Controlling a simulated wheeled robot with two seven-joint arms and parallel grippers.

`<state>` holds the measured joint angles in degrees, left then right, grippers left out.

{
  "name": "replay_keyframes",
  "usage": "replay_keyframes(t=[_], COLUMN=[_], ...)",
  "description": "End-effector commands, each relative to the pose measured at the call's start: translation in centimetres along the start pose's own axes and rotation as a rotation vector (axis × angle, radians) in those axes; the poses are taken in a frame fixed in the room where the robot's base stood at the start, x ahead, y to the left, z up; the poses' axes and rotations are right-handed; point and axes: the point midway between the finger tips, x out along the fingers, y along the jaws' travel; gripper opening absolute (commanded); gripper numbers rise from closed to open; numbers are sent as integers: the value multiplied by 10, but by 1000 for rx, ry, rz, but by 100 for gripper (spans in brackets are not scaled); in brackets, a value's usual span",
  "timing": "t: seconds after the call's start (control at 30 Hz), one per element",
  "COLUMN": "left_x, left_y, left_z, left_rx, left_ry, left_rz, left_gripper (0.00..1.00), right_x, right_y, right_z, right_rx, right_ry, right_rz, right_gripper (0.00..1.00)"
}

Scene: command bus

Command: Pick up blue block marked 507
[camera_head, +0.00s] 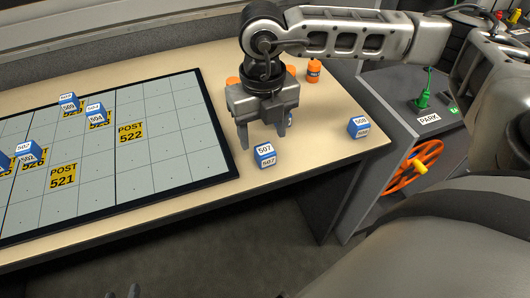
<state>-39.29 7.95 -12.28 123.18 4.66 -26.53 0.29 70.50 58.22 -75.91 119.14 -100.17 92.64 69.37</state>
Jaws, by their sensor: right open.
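The blue block marked 507 (265,155) sits on the beige table near its front edge, with white labels on its top and front. My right gripper (264,132) points down just above and behind this block in the picture. Its fingers are apart, with nothing seen between them. I cannot tell whether a fingertip touches the block. Only dark tips of my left gripper (123,293) show at the bottom edge, low over the floor, and their opening is unclear.
A blue block marked 508 (358,127) stands to the right near the table's edge. A gridded board (160,165) with yellow post labels and several blue blocks lies at left. Orange cylinders (313,72) stand behind my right gripper. A grey console with an orange wheel (415,166) adjoins at right.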

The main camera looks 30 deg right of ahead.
Motion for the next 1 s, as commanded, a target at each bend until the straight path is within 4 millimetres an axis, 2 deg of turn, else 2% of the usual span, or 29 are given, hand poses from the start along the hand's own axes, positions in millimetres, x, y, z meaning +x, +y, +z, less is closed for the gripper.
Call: replay_keyframes(t=[0.17,0.4,0.7,0.87,0.9,1.0], left_x=[-2,-2,-2,-1,-1,-1], left_y=[0,0,0,0,0,0], left_z=[-2,-1,0,0,0,-1], left_rx=[1,7,7,7,7,7], left_ry=[0,-7,-9,-8,-7,-6], left_rz=[-1,-4,-4,-4,-4,-4], left_gripper=[36,36,36,36,36,36], right_x=[15,49,54,54,54,54], right_y=[-2,-3,-3,-3,-3,-3], right_z=[-2,-2,-2,-2,-2,-2], right_rx=[1,1,-1,-1,-1,-1], right_ry=[4,2,0,0,0,0], right_rz=[-2,0,0,1,1,1], right_gripper=[58,58,58,14,10,10])
